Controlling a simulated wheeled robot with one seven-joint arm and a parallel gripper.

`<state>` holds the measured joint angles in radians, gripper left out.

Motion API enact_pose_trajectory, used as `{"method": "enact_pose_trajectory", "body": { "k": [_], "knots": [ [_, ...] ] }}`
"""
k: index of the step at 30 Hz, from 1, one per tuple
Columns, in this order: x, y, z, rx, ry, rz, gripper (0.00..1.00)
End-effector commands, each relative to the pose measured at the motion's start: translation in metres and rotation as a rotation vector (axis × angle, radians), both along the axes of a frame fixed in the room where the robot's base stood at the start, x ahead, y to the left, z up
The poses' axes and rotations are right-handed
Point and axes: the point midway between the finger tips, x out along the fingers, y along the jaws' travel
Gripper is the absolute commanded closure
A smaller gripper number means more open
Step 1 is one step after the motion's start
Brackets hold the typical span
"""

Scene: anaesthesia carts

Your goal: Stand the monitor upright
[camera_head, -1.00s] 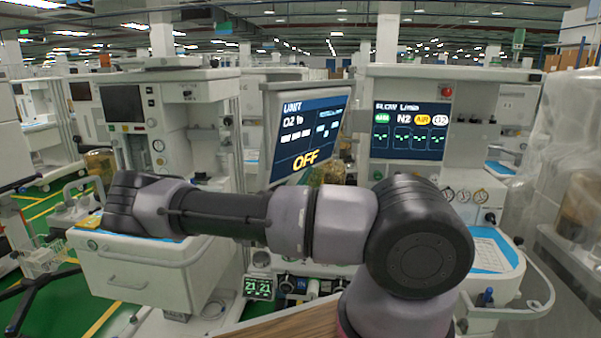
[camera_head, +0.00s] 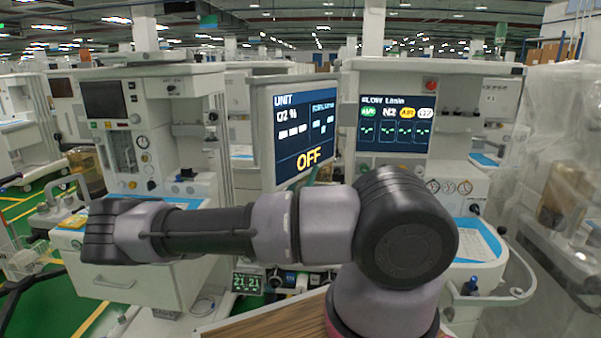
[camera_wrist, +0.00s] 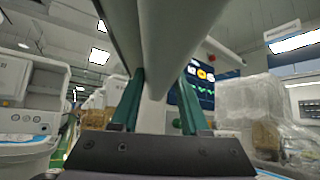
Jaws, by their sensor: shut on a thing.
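The monitor (camera_head: 302,130) is a pale-framed screen reading UNIT and OFF. It stands in the middle of the head view, turned to the right and close to upright. In the wrist view, my gripper (camera_wrist: 159,86) has its two green fingers on either side of a pale slab (camera_wrist: 168,45), which appears to be the monitor seen edge-on. The gripper is shut on it. In the head view, my arm crosses in front of the carts, below the monitor, and my gripper is mostly hidden.
A fixed FLOW display (camera_head: 393,124) sits on the cart just right of the monitor. Another anaesthesia cart (camera_head: 170,125) stands at left, with a drawer unit (camera_head: 110,282) below. Plastic-wrapped equipment (camera_head: 560,165) stands at right. Green floor (camera_head: 60,300) shows at lower left.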

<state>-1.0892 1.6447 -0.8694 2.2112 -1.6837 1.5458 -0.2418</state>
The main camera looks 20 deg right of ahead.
Motion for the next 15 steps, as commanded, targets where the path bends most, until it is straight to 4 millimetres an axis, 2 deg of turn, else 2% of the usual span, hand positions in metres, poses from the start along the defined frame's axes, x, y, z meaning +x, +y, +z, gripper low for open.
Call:
{"method": "enact_pose_trajectory", "body": {
  "k": [4,5,6,7,15],
  "knots": [
    [-0.0010,-0.0004,-0.0010,0.001,0.003,-0.005,1.00],
    [-0.0011,-0.0004,-0.0010,0.001,0.003,-0.005,0.47],
    [-0.0010,-0.0005,-0.0010,0.001,0.003,-0.005,0.32],
    [-0.0010,-0.0004,-0.0010,0.001,0.003,-0.005,0.25],
    [-0.0005,-0.0003,-0.0007,0.000,0.001,-0.004,0.25]
  ]
}}
